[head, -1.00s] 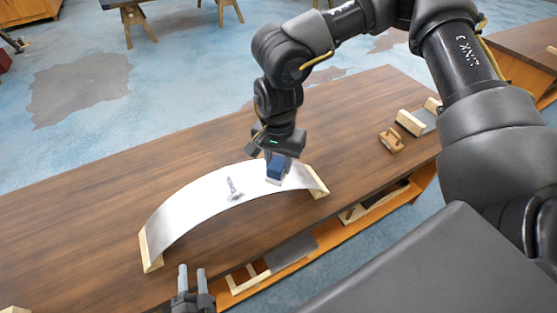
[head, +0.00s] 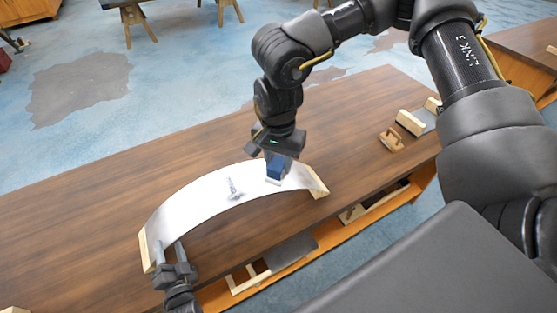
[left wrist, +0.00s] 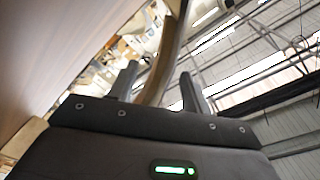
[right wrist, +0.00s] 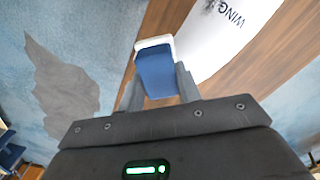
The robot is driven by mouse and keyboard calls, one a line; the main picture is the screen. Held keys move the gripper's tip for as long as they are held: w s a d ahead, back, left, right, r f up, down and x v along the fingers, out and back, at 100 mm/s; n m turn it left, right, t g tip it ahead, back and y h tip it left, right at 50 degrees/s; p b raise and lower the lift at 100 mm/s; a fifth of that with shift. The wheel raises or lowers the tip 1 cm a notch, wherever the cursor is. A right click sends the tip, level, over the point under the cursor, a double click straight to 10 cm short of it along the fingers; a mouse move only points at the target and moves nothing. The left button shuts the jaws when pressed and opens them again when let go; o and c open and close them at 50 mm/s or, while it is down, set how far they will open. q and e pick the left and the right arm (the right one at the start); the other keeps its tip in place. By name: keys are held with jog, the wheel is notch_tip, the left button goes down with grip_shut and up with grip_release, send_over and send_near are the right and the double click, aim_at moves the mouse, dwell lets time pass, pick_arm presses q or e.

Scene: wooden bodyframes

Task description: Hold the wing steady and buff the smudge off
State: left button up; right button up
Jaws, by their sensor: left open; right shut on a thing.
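The wing (head: 195,205), a pale curved panel, arches over the bench between two wooden end supports. A grey smudge (head: 233,188) marks its middle; the right wrist view shows part of the wing (right wrist: 215,45) with dark lettering. My right gripper (head: 277,158) is shut on a blue block (right wrist: 157,72) with a white pad under it, at the wing's right part. Whether the pad touches the surface is unclear. My left gripper (head: 169,248) is open at the wing's near left edge. In the left wrist view, a curved edge shows between its fingers (left wrist: 160,85).
The wooden bench (head: 80,215) has free room behind and left of the wing. A small wooden tool (head: 391,140) and a wooden block (head: 410,123) lie at the right. An orange shelf (head: 330,240) with frames and a grey sheet runs below the front edge.

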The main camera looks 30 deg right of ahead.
aim_at(163, 234)
pick_arm(q)
jog(key=shift+w+d, duration=0.1)
jog(key=shift+w, duration=2.6)
jog(key=c, duration=0.9)
jog(key=shift+d+r, duration=0.1)
jog(key=shift+r, duration=0.1)
jog(key=shift+c, duration=0.6)
jog(key=shift+a, duration=0.35)
jog(key=shift+f, duration=0.1)
jog(key=shift+f, duration=0.2)
